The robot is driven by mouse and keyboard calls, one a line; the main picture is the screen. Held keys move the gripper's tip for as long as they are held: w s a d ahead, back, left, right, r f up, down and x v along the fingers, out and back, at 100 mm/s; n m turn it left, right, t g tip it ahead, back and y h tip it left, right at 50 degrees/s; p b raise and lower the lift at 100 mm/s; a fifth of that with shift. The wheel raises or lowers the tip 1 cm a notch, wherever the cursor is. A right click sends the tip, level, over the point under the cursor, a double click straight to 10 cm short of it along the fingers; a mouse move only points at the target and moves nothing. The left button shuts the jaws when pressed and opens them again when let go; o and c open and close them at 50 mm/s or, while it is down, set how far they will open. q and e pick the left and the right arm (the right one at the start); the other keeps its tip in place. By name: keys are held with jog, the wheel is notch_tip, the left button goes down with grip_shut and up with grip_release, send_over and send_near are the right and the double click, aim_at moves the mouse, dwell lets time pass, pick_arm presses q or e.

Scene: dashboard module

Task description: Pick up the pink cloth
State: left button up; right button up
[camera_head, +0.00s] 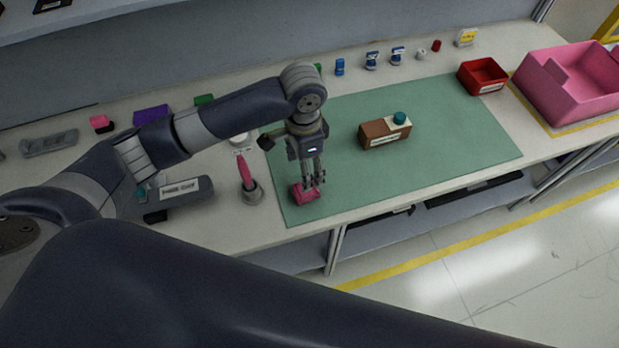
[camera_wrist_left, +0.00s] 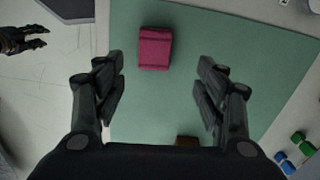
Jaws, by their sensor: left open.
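The pink cloth (camera_head: 305,195) is a small folded block on the green mat near its front left corner. In the left wrist view the cloth (camera_wrist_left: 155,50) lies ahead, between the lines of the two fingers. My left gripper (camera_head: 314,184) points down right above the cloth. In the wrist view its fingers (camera_wrist_left: 160,75) are spread wide with nothing between them; I cannot tell the exact height. What looks like my right gripper (camera_wrist_left: 22,40) shows at the wrist view's left edge, over the floor, too small to read its jaws.
A brown box (camera_head: 384,132) with a teal cap stands on the green mat (camera_head: 450,140). A holder with a pink-handled tool (camera_head: 246,172) stands left of the cloth. A red bin (camera_head: 483,77) and a large pink bin (camera_head: 567,100) are at the right. The mat's right part is clear.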

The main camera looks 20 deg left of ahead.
pick_arm(q)
jog(key=f, duration=0.1)
jog(key=s+f, duration=0.1)
jog(key=f, duration=0.1)
jog(key=shift+s, duration=0.1)
jog(key=shift+f+p, duration=0.25)
jog(key=shift+p, duration=0.05)
notch_tip(320, 180, down, 5)
jog(key=shift+d+r+p, duration=0.1)
jog(key=shift+d+p, duration=0.05)
jog(key=shift+p, duration=0.65)
jog(key=shift+w+f, duration=0.2)
jog(key=shift+c, duration=0.2)
jog(key=c, duration=0.9)
jog(key=shift+c, duration=0.9)
pick_arm(e)
jog(key=shift+g, duration=0.3)
jog(key=s, duration=0.1)
jog(key=s+r, duration=0.1)
jog(key=s, duration=0.1)
jog(key=s+r, duration=0.1)
jog(key=s, duration=0.1)
jog(key=shift+d+r, duration=0.1)
jog(key=shift+d, duration=0.3)
